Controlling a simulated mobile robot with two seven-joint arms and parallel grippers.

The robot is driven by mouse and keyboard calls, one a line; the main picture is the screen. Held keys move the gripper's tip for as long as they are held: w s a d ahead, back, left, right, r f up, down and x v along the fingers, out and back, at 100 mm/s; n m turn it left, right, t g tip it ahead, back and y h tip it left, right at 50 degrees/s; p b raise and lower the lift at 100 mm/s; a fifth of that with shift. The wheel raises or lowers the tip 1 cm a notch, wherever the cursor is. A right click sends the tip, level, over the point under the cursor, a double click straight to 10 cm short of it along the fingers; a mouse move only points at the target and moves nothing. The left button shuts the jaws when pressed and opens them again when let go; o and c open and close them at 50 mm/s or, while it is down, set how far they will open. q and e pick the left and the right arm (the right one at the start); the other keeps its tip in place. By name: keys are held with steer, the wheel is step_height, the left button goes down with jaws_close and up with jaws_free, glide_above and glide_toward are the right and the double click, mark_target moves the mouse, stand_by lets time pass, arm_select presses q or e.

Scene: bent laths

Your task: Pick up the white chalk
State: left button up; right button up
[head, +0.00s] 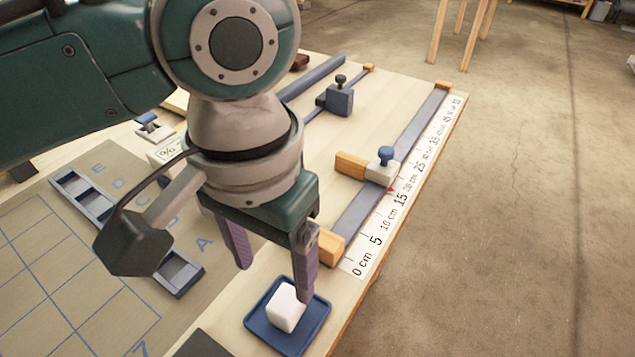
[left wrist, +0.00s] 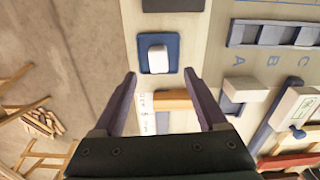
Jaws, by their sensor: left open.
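The white chalk (head: 287,307) is a small white block on a blue square tray (head: 258,330) near the front edge of the table. In the left wrist view the chalk (left wrist: 157,56) lies on the blue tray (left wrist: 173,66), ahead of the fingertips. My left gripper (head: 273,282) is open and empty, its purple fingers pointing down just behind and above the chalk. In the head view one finger overlaps the tray's right side. In the left wrist view the gripper (left wrist: 160,73) has its fingers spread wide, with the chalk between their lines. My right gripper is not in view.
A scale rail (head: 362,212) with a slider and blue knob (head: 386,155) runs along the table's right edge. A lettered board (head: 60,290) with a slotted blue holder (head: 176,272) lies to the left. A dark pad (head: 203,345) lies beside the tray. Floor is right of the table.

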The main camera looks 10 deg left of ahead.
mark_target(285, 300)
arm_select(q)
step_height(285, 300, down, 4)
steer(key=shift+d+r, duration=0.1)
steer(key=shift+d, duration=0.05)
steer(key=f, duration=0.1)
steer(key=f+b, duration=0.1)
steer(key=f, duration=0.1)
steer(key=f+b, duration=0.1)
steer(key=f, duration=0.1)
steer(key=shift+w+d+f, duration=0.1)
steer(key=shift+w+f, duration=0.1)
steer(key=shift+w, duration=0.05)
jaws_close()
stand_by(0.3)
